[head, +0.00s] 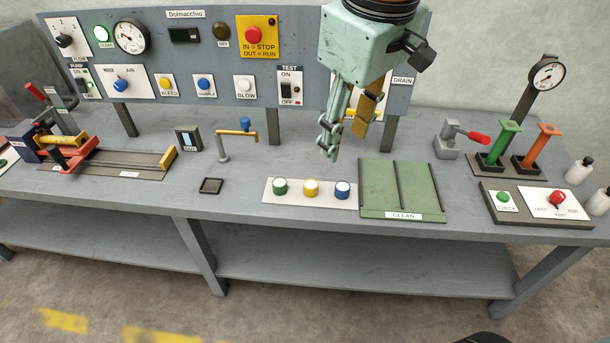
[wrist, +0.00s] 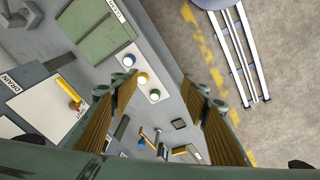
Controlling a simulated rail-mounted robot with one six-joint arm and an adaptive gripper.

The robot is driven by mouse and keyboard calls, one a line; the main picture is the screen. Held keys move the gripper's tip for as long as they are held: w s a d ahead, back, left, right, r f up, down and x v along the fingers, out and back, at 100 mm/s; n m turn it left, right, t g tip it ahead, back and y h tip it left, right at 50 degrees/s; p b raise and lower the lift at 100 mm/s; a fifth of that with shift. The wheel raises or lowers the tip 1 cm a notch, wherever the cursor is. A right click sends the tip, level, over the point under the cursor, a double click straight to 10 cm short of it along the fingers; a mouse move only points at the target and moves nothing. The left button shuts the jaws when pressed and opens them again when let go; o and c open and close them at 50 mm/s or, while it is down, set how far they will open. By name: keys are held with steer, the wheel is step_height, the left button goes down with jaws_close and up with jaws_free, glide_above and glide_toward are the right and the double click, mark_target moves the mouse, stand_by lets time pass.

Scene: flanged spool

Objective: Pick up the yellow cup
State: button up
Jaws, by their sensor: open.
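The yellow cup (head: 311,188) stands upright in the middle of a white strip (head: 268,197) near the bench's front edge, with a pale top. The green cup (head: 280,186) is on its left and the blue cup (head: 342,190) on its right. In the wrist view the yellow cup (wrist: 142,79) shows between my fingers, nearer the left one. My gripper (head: 346,140) is open and empty, hanging above the bench; in the head view it appears above and a little right of the cup. Its fingertips (wrist: 160,88) are apart from all cups.
A green ribbed CLEAN mat (head: 401,190) lies right of the strip. A control panel (head: 219,60) stands behind my gripper.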

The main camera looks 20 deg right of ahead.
steer(key=w+f+n+g+p, duration=0.1)
steer(key=w+f+n+p, duration=0.25)
steer(key=w+f, duration=0.65)
steer(key=n+g+p, duration=0.1)
steer(key=n+p, duration=0.1)
steer(key=n, duration=0.3)
glide_above(311, 184)
step_height(311, 184, down, 10)
steer(key=shift+f+b, duration=0.9)
steer(key=shift+f, duration=3.45)
steer(key=shift+f+b, duration=0.6)
steer(key=shift+f, duration=1.95)
steer(key=shift+c, duration=0.9)
steer(key=c, duration=0.8)
